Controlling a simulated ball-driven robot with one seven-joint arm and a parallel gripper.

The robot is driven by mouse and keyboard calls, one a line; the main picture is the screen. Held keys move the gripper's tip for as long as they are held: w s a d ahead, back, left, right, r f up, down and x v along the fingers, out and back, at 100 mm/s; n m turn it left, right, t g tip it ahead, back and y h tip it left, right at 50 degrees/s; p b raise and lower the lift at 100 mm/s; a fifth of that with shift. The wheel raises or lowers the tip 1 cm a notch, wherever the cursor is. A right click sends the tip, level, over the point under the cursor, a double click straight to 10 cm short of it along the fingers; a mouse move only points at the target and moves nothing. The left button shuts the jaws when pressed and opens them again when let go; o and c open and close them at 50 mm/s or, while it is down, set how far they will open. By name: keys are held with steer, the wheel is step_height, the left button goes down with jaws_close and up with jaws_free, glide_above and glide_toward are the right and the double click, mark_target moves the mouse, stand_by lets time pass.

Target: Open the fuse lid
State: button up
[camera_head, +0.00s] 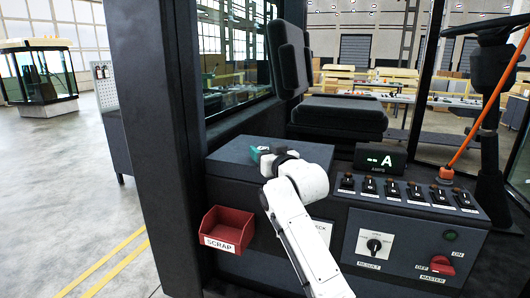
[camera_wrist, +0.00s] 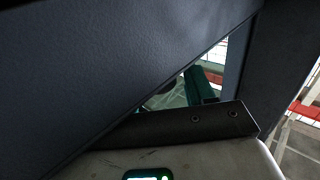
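The dark grey console box (camera_head: 226,167) stands left of the switch panel. Its flat top appears closed in the head view, but I cannot make out a separate fuse lid or its edge there. My gripper (camera_head: 262,153) is at the top of this box, with teal finger parts pointing left; my white arm hides part of the box's top and front. In the wrist view, a large dark blue-grey panel (camera_wrist: 110,65) fills the upper left, very close to the gripper, with a slanting lower edge. A teal finger part (camera_wrist: 200,88) shows beyond that edge. The finger gap is hidden.
A red SCRAP bin (camera_head: 227,228) hangs on the box's front left. Right of my arm are a row of black switches (camera_head: 405,188), a lit display (camera_head: 380,159), a selector knob (camera_head: 374,245) and a red master switch (camera_head: 442,264). A dark cab post (camera_head: 160,120) stands left; a seat (camera_head: 345,112) is behind.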

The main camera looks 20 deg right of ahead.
jaws_close()
steer(key=shift+r, duration=0.1)
stand_by(0.3)
